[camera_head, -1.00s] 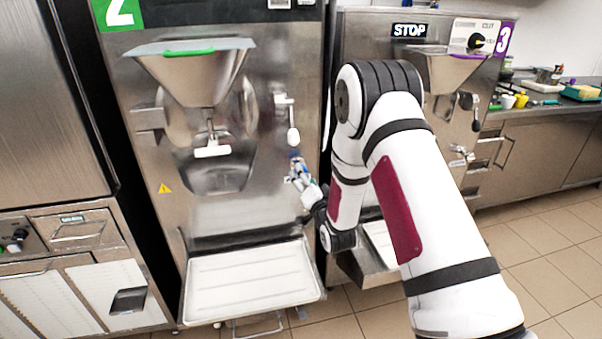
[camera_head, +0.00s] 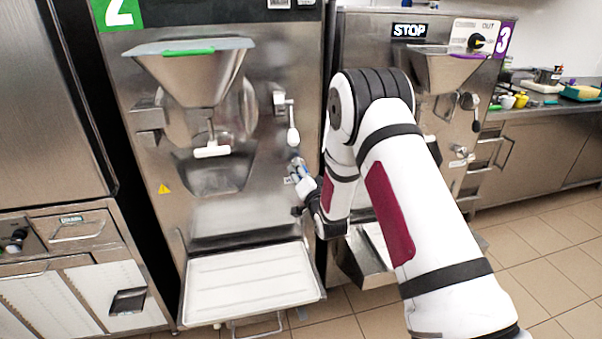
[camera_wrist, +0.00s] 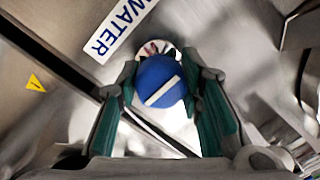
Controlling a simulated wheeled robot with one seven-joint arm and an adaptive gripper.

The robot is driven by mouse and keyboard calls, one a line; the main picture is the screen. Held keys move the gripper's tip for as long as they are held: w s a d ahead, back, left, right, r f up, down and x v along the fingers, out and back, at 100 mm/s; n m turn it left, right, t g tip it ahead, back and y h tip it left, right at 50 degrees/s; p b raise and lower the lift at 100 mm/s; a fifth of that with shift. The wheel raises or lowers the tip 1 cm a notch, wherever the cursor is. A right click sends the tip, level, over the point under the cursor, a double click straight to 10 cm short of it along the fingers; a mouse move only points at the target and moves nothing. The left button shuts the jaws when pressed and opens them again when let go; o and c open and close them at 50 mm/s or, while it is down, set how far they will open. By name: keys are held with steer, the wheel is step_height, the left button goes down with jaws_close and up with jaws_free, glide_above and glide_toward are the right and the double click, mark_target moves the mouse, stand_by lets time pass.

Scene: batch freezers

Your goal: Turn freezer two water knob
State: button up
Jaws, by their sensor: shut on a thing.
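Freezer two (camera_head: 215,120) is the steel machine with the green "2" label in the head view. Its water knob (camera_wrist: 160,82) is round and blue with a white bar, and sits beside the "WATER" label (camera_wrist: 118,30) in the wrist view. The white bar is tilted in that picture. My gripper (camera_wrist: 163,95) has its two green-padded fingers on either side of the knob, shut on it. In the head view my gripper (camera_head: 297,170) is at the front right of freezer two, and the knob is mostly hidden there.
A white tray (camera_head: 250,284) juts out below freezer two. A lever with a white handle (camera_head: 292,137) hangs above my gripper. Freezer three (camera_head: 440,100) stands to the right, behind my arm. A yellow warning triangle (camera_wrist: 35,83) shows in the wrist view.

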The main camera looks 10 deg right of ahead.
steer(key=shift+n, duration=0.4)
steer(key=n+b, duration=0.1)
steer(key=n, duration=0.4)
steer(key=shift+n, duration=0.3)
steer(key=n, duration=0.2)
steer(key=n+b, duration=0.1)
steer(key=n, duration=0.2)
steer(key=shift+g+h, duration=0.3)
steer(key=o, duration=1.2)
steer(key=shift+c, duration=0.2)
steer(key=shift+s, duration=0.1)
steer(key=s, duration=1.2)
steer(key=shift+d+r, duration=0.15)
steer(key=shift+r, duration=0.2)
